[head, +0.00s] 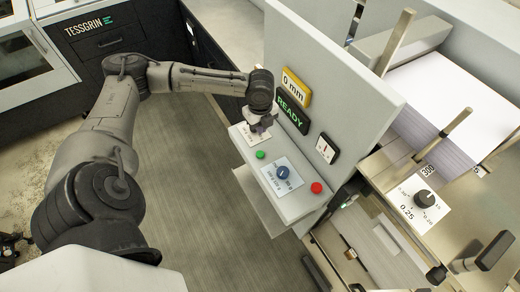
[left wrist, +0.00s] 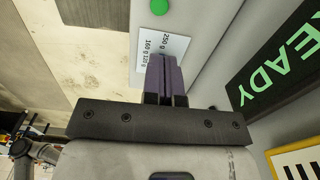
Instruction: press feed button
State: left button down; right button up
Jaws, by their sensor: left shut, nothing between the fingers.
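A green button (head: 260,155) sits on the sloped grey control panel (head: 296,207). It also shows at the top of the left wrist view (left wrist: 159,7). A red button (head: 316,188) is at the panel's near right end, and a blue knob (head: 282,172) on a white label lies between the two. No button shows a readable "feed" marking. My left gripper (head: 262,128) is shut and empty over the panel's far left end, apart from the green button. In the left wrist view its purple fingertips (left wrist: 165,75) are together in front of a printed white label (left wrist: 160,52).
A grey upright wall (head: 330,75) behind the panel bears a green READY display (head: 292,109), a yellow-framed 0 mm display (head: 296,86) and a rocker switch (head: 327,148). To the right are a paper stack (head: 455,95) and a black dial (head: 424,198). Open floor lies left.

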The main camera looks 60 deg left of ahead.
aim_at(260, 154)
dwell(0.4)
pick_arm(q)
notch_tip(260, 154, down, 12)
jog(key=shift+f, duration=1.05)
